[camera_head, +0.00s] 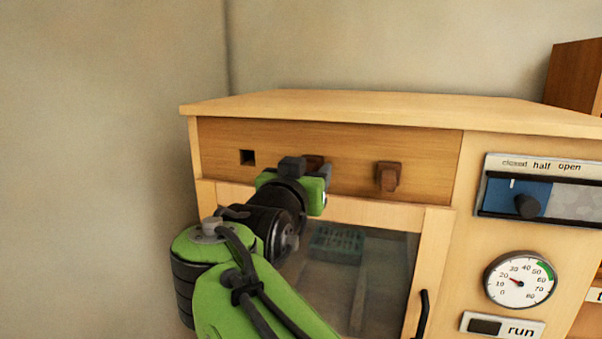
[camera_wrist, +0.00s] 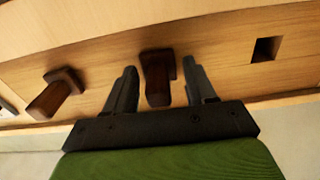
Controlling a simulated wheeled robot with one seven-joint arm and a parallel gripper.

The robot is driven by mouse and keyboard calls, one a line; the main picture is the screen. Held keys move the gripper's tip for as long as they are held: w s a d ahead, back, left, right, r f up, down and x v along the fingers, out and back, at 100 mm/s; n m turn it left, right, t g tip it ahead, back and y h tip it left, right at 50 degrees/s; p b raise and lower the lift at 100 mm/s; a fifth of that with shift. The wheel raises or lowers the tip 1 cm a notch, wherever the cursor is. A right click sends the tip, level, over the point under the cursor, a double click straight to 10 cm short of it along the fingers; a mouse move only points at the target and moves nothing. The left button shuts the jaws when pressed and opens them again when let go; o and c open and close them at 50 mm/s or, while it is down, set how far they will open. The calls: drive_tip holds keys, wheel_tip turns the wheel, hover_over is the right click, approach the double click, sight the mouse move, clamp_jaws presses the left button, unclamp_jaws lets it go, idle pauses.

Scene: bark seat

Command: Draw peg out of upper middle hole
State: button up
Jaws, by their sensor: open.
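The middle peg, dark brown wood, sticks out of the upper panel (camera_head: 430,165) of the wooden cabinet. In the head view my gripper (camera_head: 305,170) largely hides this middle peg (camera_head: 314,161). In the wrist view the middle peg (camera_wrist: 158,78) stands between the two dark fingers of my gripper (camera_wrist: 162,88). The fingers are open, with a gap showing on each side of the peg. A second brown peg (camera_head: 387,176) sits to the right in the panel; it also shows at the left of the wrist view (camera_wrist: 55,93). The left square hole (camera_head: 247,157) is empty.
Below the panel is a framed glass door (camera_head: 350,270) with a dark handle (camera_head: 422,313). A slider (camera_head: 525,206), a dial gauge (camera_head: 520,280) and a run switch (camera_head: 502,327) are on the right. A plain wall stands behind; free room lies left of the cabinet.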

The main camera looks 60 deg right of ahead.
drive_tip(key=shift+s, duration=0.1)
drive_tip(key=shift+c, duration=0.4)
drive_tip(key=c, duration=0.9)
drive_tip(key=shift+o, duration=0.2)
drive_tip(key=s+a+b, duration=0.1)
drive_tip(key=a+b, duration=0.1)
drive_tip(key=a, duration=0.8)
drive_tip(key=shift+s+a+b, duration=0.2)
drive_tip(key=shift+s+b, duration=0.1)
drive_tip(key=shift+b, duration=0.05)
drive_tip(key=shift+r, duration=0.1)
